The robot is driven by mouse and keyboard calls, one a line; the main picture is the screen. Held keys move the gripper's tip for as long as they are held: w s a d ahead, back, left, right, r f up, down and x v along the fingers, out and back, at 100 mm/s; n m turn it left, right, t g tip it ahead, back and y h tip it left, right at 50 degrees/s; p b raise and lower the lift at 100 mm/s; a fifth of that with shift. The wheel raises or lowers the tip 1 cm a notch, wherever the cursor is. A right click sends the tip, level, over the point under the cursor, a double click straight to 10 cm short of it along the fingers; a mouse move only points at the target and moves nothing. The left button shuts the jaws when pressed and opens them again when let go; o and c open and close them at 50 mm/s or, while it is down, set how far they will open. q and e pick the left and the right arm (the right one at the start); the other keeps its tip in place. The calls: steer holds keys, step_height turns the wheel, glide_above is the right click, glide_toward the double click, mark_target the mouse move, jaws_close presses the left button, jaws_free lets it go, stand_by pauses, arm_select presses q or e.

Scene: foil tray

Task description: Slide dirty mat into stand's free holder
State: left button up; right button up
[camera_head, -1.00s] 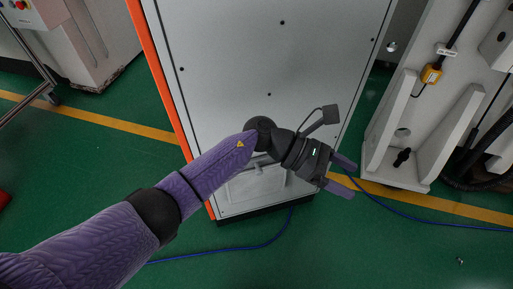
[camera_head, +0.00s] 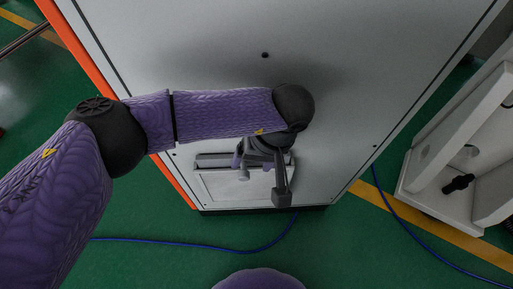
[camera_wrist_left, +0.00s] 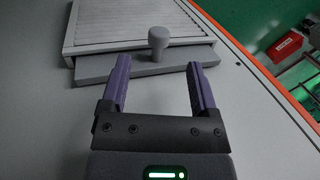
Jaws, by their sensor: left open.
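A light grey pleated panel (camera_wrist_left: 140,22) in a frame is set in the cabinet front, and may be the mat. A darker grey bar (camera_wrist_left: 110,68) with a round grey knob (camera_wrist_left: 158,38) runs along its edge. In the head view the knob (camera_head: 244,174) and panel frame (camera_head: 225,190) are low on the cabinet, partly hidden by my arm. My left gripper (camera_wrist_left: 158,64) is open and empty, its fingers pointing at the bar, with the knob between and just beyond the tips. I cannot make out a stand with holders. My right gripper is out of view.
The tall grey cabinet (camera_head: 340,110) has an orange left edge. Blue cables (camera_head: 200,243) lie on the green floor. A white bracketed machine (camera_head: 440,195) stands at right. A red box (camera_wrist_left: 285,46) shows in the wrist view. The floor in front is mostly clear.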

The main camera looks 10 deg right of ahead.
mark_target(246, 174)
arm_select(q)
steer(key=b+x, duration=0.2)
steer(key=x, duration=0.4)
steer(key=shift+d, duration=0.15)
steer(key=shift+a+f+b, duration=0.2)
steer(key=shift+f+b, duration=0.1)
steer(key=shift+f, duration=0.1)
steer(key=shift+c, duration=0.6)
jaws_close()
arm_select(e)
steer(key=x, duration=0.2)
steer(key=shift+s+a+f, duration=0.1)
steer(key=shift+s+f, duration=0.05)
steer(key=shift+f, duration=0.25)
arm_select(q)
steer(key=shift+r, duration=0.1)
